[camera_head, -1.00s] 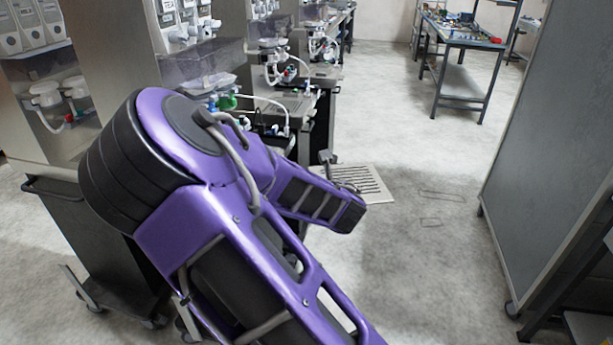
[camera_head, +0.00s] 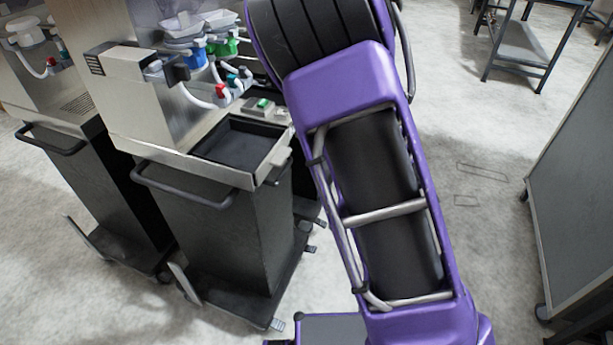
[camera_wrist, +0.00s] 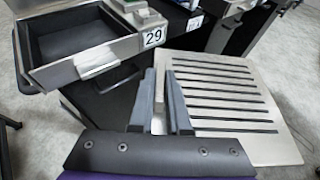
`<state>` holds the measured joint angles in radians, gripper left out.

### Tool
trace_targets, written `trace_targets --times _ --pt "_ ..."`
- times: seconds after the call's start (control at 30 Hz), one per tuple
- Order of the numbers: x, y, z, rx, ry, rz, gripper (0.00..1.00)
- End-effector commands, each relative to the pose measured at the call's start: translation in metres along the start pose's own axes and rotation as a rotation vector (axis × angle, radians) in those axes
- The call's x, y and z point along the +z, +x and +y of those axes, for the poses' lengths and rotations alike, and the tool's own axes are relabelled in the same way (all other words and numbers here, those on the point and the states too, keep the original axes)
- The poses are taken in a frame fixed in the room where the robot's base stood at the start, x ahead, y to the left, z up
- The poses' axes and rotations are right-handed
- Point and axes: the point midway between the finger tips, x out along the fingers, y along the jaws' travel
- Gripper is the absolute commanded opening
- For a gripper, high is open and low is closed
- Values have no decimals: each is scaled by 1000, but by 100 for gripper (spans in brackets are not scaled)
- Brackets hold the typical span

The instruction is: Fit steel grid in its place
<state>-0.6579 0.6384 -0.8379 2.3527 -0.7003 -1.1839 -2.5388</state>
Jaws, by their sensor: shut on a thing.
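The steel grid (camera_wrist: 235,98) is a flat light plate with several dark parallel slots, on the right in the wrist view. My gripper (camera_wrist: 162,88) is shut on its left edge and holds it above the floor. A dispenser's open dark drip recess (camera_wrist: 78,40) lies at upper left in the wrist view, beside the number label 29 (camera_wrist: 153,38). The grid is beside this recess, apart from it. In the head view the empty recess (camera_head: 240,148) sits in the dispenser's front ledge. My gripper and the grid are hidden behind my arm there.
Small coloured taps (camera_head: 222,88) and a green-topped block (camera_head: 262,104) stand near the recess. A bar handle (camera_head: 185,190) juts from the dispenser's front. A second dispenser (camera_head: 65,105) stands left. A grey panel (camera_head: 575,170) stands right, with clear floor before it.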

Motion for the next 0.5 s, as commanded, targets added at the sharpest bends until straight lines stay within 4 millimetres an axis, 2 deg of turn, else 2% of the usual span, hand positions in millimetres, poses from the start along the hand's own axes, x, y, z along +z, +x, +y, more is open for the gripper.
trace_targets --times 0.03,0.2,0.5 --pt "-6 0 10 68 -26 -14 0" --pt "-5 -11 50 277 -118 -12 0" --pt "-5 -43 92 546 -232 -6 0"
